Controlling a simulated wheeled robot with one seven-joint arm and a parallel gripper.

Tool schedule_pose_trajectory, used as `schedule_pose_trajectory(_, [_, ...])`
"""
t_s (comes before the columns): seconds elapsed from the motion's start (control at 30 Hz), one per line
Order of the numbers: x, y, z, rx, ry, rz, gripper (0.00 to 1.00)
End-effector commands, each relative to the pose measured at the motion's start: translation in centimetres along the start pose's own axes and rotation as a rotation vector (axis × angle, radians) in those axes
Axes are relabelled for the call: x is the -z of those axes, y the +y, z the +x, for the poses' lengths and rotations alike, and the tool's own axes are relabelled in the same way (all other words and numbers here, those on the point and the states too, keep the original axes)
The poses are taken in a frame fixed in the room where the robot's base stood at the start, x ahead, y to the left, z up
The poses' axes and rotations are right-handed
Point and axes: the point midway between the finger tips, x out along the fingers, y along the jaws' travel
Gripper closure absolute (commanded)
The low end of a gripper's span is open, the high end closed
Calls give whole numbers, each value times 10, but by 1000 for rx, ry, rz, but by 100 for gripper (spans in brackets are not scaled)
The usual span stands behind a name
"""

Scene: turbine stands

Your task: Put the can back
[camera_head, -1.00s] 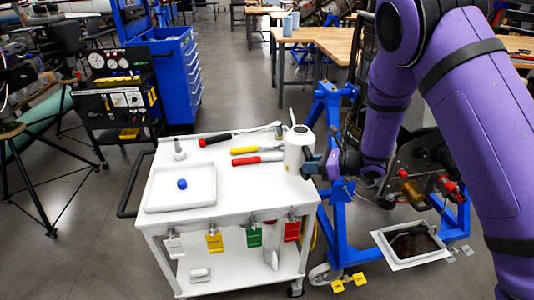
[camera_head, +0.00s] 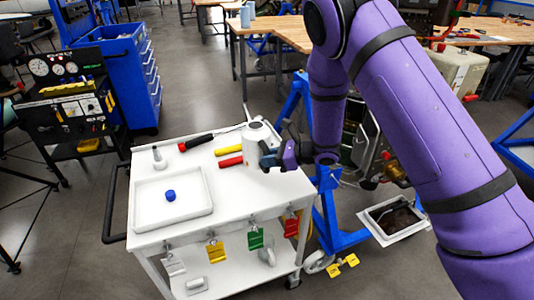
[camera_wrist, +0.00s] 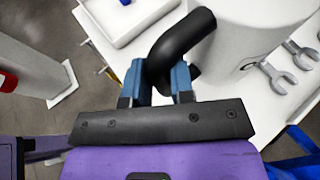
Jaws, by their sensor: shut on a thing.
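The white can (camera_head: 258,140) is at the right back part of the white cart top (camera_head: 230,205). Its black curved handle (camera_wrist: 180,45) shows in the wrist view, with the white can body (camera_wrist: 245,30) beyond it. My gripper (camera_head: 270,157) is on the near right side of the can; its blue fingers (camera_wrist: 160,83) are shut on the handle. The can looks upright. Whether its base touches the cart top cannot be told.
Wrenches (camera_wrist: 285,75) show beside the can. A blue stand (camera_head: 330,215) is at the right.

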Motion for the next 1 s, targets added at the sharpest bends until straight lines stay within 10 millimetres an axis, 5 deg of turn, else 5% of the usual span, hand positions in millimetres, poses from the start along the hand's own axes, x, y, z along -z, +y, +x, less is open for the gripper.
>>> schedule_pose_trajectory(0.5, [51,0,19,1,0,0,100])
schedule_pose_trajectory(1.0, [57,0,21,1,0,0,100])
